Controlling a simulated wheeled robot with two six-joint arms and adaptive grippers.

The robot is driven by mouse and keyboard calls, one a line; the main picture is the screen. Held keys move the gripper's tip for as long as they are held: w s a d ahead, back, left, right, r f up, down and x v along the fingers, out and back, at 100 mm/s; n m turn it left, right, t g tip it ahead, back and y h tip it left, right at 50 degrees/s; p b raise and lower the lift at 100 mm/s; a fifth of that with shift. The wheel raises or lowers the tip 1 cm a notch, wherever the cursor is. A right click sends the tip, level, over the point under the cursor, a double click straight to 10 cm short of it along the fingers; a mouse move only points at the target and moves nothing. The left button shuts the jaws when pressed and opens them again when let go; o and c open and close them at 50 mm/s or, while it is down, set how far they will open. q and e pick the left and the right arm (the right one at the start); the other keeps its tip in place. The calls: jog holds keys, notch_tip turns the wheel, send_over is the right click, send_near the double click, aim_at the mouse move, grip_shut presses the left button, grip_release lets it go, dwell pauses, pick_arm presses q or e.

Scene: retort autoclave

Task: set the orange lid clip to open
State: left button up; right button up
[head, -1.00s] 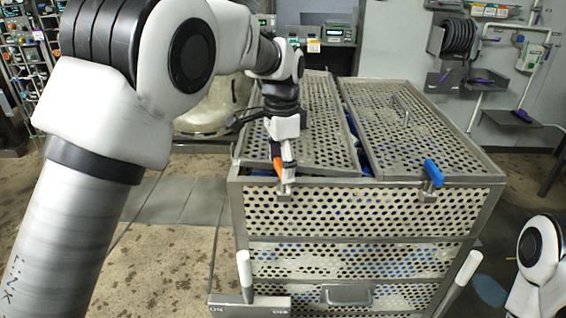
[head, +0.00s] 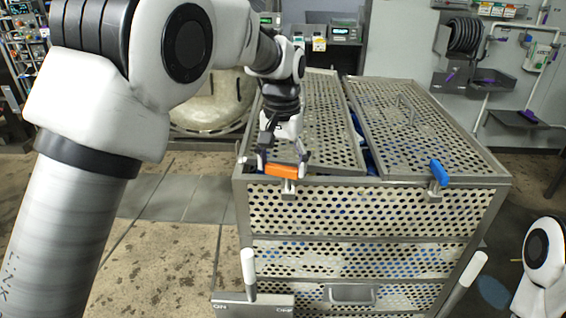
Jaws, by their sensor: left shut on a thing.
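The orange lid clip (head: 282,171) is on the top front edge of the perforated metal crate (head: 372,212), towards its left corner, above a small metal bracket (head: 289,187). Its handle lies sideways, nearly along the front edge. My left gripper (head: 282,165) reaches down to it from above, with one finger at each end of the handle, and is shut on it. A blue clip (head: 439,172) sits on the same edge further right, its handle tilted and pointing back over the lid. My right gripper is out of view.
Two perforated lid panels, left (head: 322,120) and right (head: 415,125), cover the crate, with a gap showing blue contents between them. Two pale upright handles (head: 248,272) are in front. Open floor lies left.

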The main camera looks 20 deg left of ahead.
aim_at(282, 168)
pick_arm(q)
jog(key=shift+s+f+n, duration=0.1)
jog(key=shift+s+n, duration=0.05)
jog(key=shift+n, duration=0.65)
jog(key=shift+s+f+n, duration=0.1)
jog(key=shift+n, duration=0.7)
jog(key=o, duration=1.1)
jog(key=shift+r, duration=0.1)
notch_tip(282, 168, up, 12)
